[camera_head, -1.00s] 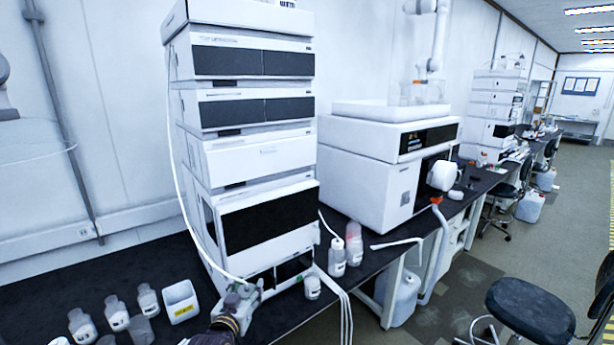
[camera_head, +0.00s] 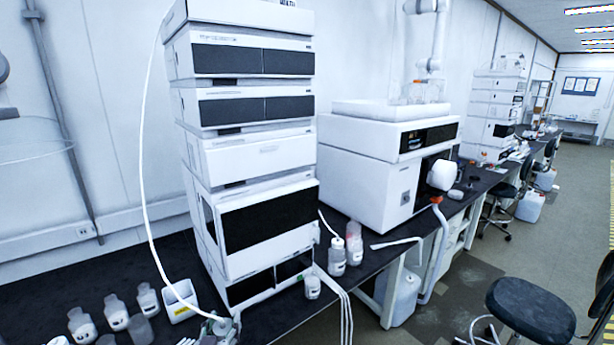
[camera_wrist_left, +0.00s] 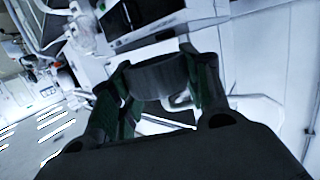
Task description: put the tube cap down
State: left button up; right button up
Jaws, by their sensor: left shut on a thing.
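My left gripper (camera_head: 221,329) is at the bottom edge of the head view, in front of the instrument stack's base, mostly cut off by the frame. In the left wrist view its fingers are closed around a dark grey round piece, the tube cap (camera_wrist_left: 159,76). A thin white tube (camera_head: 147,215) runs from the top of the stack, bows out to the left and comes down to the gripper. The cap is too small to make out in the head view. My right gripper is not in view.
A square white container with a yellow label (camera_head: 180,311) stands just left of the gripper. Several small bottles (camera_head: 116,318) stand further left. A small bottle (camera_head: 312,287) stands right of the stack's base. The dark bench (camera_head: 60,279) is clear at the back left.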

pick_arm(q)
jog(key=s+f, duration=0.4)
jog(key=f, duration=0.2)
jog(key=shift+s, duration=0.35)
jog(key=shift+r, duration=0.15)
dwell(0.6)
jog(key=d+r+m+g+h, duration=0.1)
jog(key=d+r+m+h, duration=0.3)
jog(key=d+r, duration=0.3)
jog(key=s+d+r+m+g+h, duration=0.1)
jog(key=d+r+m+h, duration=0.3)
jog(key=r, duration=1)
jog(key=shift+d+r+g+h, duration=0.25)
jog(key=shift+d+g+h, duration=0.7)
jog(key=shift+d, duration=1.05)
jog(key=shift+d+f, duration=0.1)
